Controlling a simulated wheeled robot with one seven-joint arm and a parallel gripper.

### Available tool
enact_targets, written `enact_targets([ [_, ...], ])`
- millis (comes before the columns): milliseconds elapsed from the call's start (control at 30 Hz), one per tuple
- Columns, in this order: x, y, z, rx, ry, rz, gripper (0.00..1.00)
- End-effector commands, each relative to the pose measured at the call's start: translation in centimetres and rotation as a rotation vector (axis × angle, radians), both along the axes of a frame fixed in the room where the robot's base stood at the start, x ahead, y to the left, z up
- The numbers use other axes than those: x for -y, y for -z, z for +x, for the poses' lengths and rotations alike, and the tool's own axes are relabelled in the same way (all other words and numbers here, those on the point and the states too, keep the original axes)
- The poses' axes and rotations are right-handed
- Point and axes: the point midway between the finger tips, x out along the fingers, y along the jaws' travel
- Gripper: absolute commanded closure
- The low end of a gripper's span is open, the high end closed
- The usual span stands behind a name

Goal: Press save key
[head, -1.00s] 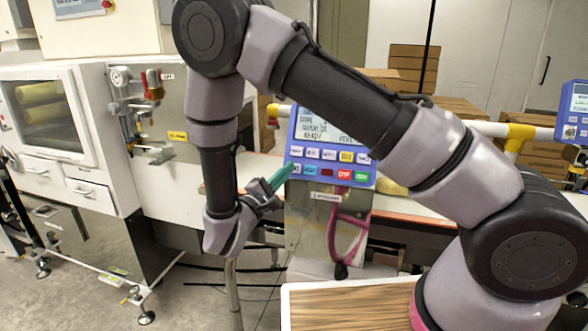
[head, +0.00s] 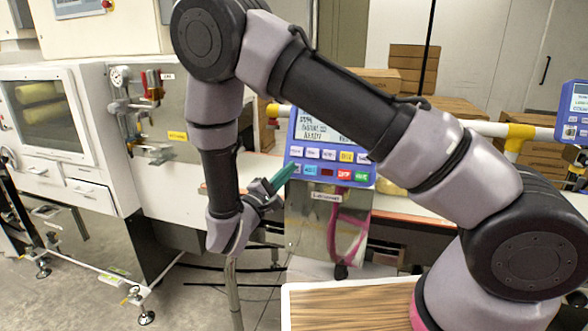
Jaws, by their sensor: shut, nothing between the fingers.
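The blue control panel (head: 306,178) stands at the middle of the head view, on a steel box. It has a lit screen (head: 314,125) at its top and two rows of small coloured keys (head: 327,164) below. The key labels are too small to read surely, so I cannot tell which one is the save key. My gripper (head: 291,169) has green fingers, shut and empty. Its tips are at the left end of the lower key row; I cannot tell whether they touch a key. The tips may hide part of the leftmost lower key. My arm covers the screen's right side.
A white machine with a window (head: 45,115) and drawers stands at the left. A conveyor belt (head: 400,206) runs behind the panel. Cardboard boxes (head: 413,70) are stacked at the back. A second blue panel (head: 573,128) is at the right edge. A wood-topped surface (head: 350,308) lies in front.

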Motion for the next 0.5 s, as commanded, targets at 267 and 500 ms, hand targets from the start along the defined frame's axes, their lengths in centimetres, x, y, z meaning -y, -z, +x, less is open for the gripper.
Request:
enact_targets([
  [267, 0.11, 0.17, 0.31, 0.0, 0.0, 0.0, 1.0],
  [500, 0.17, 0.26, 0.48, 0.0, -0.001, 0.0, 1.0],
])
